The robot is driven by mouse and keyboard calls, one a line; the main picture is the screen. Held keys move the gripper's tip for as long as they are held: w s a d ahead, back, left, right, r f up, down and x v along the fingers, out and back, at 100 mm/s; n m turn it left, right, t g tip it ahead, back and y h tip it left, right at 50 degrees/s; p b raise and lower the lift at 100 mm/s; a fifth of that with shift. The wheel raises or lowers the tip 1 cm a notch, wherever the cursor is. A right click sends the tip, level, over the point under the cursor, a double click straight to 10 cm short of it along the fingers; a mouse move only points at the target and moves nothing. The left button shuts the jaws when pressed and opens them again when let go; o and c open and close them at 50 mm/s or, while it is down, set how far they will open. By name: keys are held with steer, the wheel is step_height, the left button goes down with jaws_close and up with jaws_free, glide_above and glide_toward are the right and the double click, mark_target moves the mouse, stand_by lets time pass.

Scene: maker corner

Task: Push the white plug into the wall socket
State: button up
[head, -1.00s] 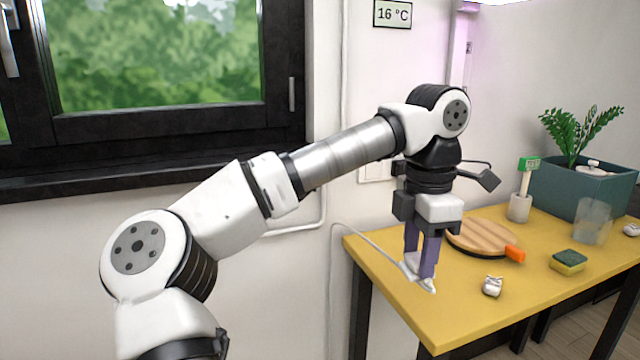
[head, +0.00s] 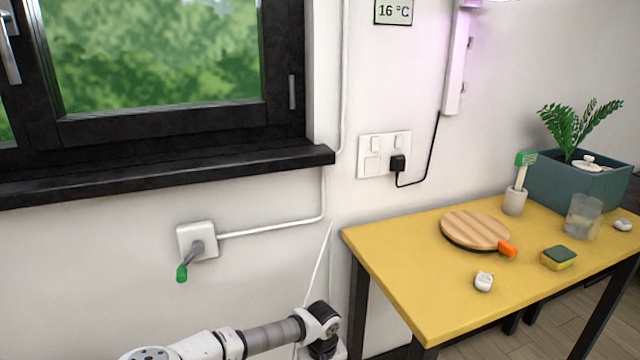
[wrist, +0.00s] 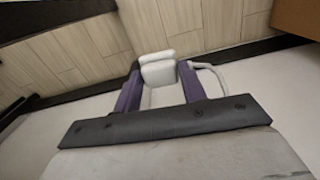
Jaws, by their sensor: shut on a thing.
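The white plug (wrist: 158,70) is held between the two purple fingers of my gripper (wrist: 157,78) in the wrist view. Its pale cord (wrist: 212,72) loops off to the right of the fingers. In the head view my arm is low at the bottom edge, and the fingers and plug are out of frame. The wall socket (head: 372,165) is the left place on a white wall plate, above and left of the table. It looks empty. A black plug (head: 398,163) sits in the place to its right. My gripper is well below the plate.
The yellow table (head: 400,290) stands right of my arm, its left edge close. It bears a round board (head: 475,229), a sponge (head: 559,257) and a small white object (head: 484,282). A wall box with a green-tipped lever (head: 183,272) is left, under the dark sill (head: 180,172).

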steer(key=s+f+m, duration=0.3)
steer(key=f, duration=0.2)
steer(key=shift+a+f, duration=0.2)
steer(key=shift+f, duration=0.2)
steer(key=shift+s, duration=0.2)
steer(key=s, duration=0.3)
steer(key=shift+s, duration=0.4)
steer(key=shift+s, duration=0.1)
